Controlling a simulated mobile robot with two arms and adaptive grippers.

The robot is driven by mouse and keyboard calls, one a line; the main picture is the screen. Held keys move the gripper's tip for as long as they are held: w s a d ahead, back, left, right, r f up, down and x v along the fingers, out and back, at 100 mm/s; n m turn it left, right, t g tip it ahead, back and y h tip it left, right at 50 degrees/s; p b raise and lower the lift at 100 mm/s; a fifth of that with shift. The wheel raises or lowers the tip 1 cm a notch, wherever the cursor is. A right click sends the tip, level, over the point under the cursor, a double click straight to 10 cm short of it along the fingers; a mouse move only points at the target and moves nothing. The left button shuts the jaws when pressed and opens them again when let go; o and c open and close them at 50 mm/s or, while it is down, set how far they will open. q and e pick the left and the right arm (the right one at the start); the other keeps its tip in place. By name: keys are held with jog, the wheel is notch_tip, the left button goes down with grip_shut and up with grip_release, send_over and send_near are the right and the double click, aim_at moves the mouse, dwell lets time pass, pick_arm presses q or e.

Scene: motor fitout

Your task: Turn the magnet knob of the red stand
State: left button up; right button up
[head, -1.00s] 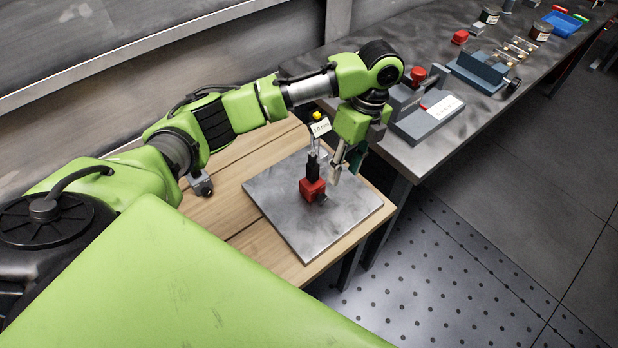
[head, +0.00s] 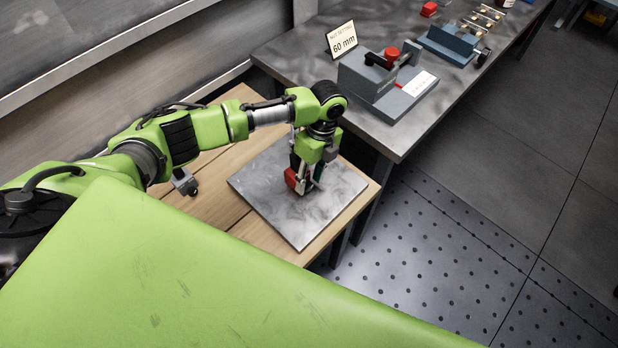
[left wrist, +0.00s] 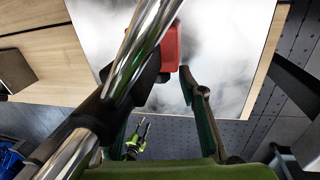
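The red stand's base (head: 291,178) sits on a grey metal plate (head: 262,208); my left arm and gripper hide much of the stand. My left gripper (head: 306,186) points down right beside the red base. In the left wrist view, the red base (left wrist: 171,48) lies just ahead of the fingers, and the stand's chrome post (left wrist: 140,60) crosses the picture diagonally. The fingers look apart, with the right one (left wrist: 199,105) clear and the left one partly behind the post. I cannot make out the knob clearly or any contact with it.
The plate lies on a wooden table (head: 222,208). A small grey device (head: 184,182) stands to its left. Behind is a grey bench (head: 300,52) with a grey fixture (head: 375,85) and a "60 mm" sign (head: 342,41). Perforated floor lies to the right.

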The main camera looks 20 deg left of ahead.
pick_arm(q)
jog(key=shift+s+f, duration=0.1)
jog(key=shift+f, duration=0.5)
pick_arm(e)
jog(key=shift+a+r, duration=0.1)
jog(key=shift+a, duration=0.1)
jog(key=shift+d, duration=0.1)
pick_arm(q)
grip_shut()
pick_arm(e)
jog(key=shift+w+d, duration=0.1)
jog(key=shift+d, duration=0.2)
jog(key=shift+r, duration=0.1)
